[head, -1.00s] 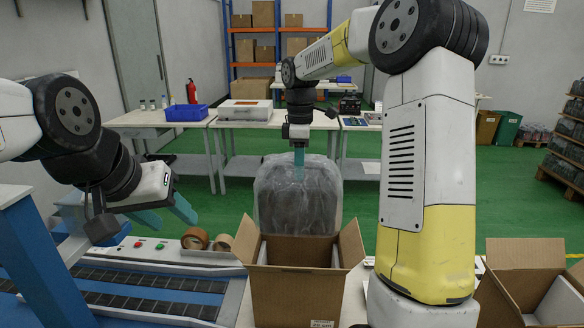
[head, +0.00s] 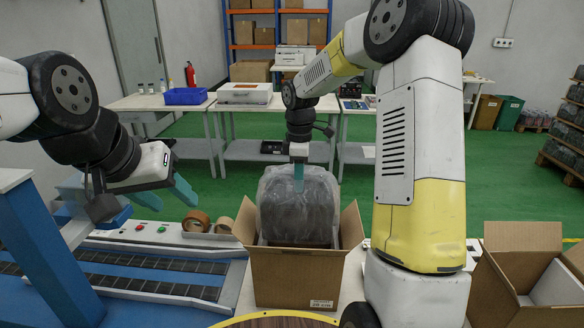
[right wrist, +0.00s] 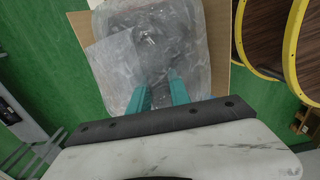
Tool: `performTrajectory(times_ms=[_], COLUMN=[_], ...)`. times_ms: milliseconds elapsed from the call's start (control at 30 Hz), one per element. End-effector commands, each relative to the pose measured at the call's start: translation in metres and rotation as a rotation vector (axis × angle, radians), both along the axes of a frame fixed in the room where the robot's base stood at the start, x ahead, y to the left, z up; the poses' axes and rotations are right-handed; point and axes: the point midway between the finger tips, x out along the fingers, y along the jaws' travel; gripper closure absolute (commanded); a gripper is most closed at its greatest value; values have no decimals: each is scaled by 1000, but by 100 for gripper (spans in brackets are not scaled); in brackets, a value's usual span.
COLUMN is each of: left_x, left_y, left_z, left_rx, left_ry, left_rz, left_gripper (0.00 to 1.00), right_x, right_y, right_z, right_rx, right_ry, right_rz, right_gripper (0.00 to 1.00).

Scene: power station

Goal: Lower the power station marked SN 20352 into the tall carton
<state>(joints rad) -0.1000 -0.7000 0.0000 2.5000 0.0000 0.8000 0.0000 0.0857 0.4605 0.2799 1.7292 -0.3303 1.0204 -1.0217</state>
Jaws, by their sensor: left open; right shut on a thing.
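The power station (head: 298,212) is wrapped in clear, cloudy plastic, and its serial mark cannot be read. It hangs upright with its lower part inside the tall carton (head: 296,277), whose flaps stand open. My right gripper (head: 298,178) is shut on the top of the power station. The right wrist view shows the wrapped power station (right wrist: 150,45) between and beyond the teal fingers (right wrist: 157,95), with the carton's edge (right wrist: 216,40) around it. My left gripper (head: 165,197) is open and empty over the conveyor side, left of the carton.
A conveyor (head: 120,275) with tape rolls (head: 196,222) lies to the left. Another open carton (head: 525,275) stands at the right. A round wooden top with a yellow rim (head: 275,321) shows at the bottom edge. Benches stand behind.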

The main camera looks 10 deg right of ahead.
Motion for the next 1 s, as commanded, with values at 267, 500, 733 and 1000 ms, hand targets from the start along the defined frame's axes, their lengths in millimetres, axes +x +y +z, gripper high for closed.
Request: performTrajectory(times_ms=[267,500,733,1000], left_x=[0,0,0,0], left_y=[0,0,0,0], left_z=[0,0,0,0], left_rx=[0,0,0,0], left_ry=[0,0,0,0], left_rz=[0,0,0,0], left_gripper=[51,51,51,51], right_x=[1,1,1,2], right_y=[0,0,1,0], right_z=[-26,-51,-75,-102], right_rx=[0,0,0,0], right_ry=[-5,-5,-4,-4], right_rz=[0,0,0,1], right_gripper=[100,100,100,100])
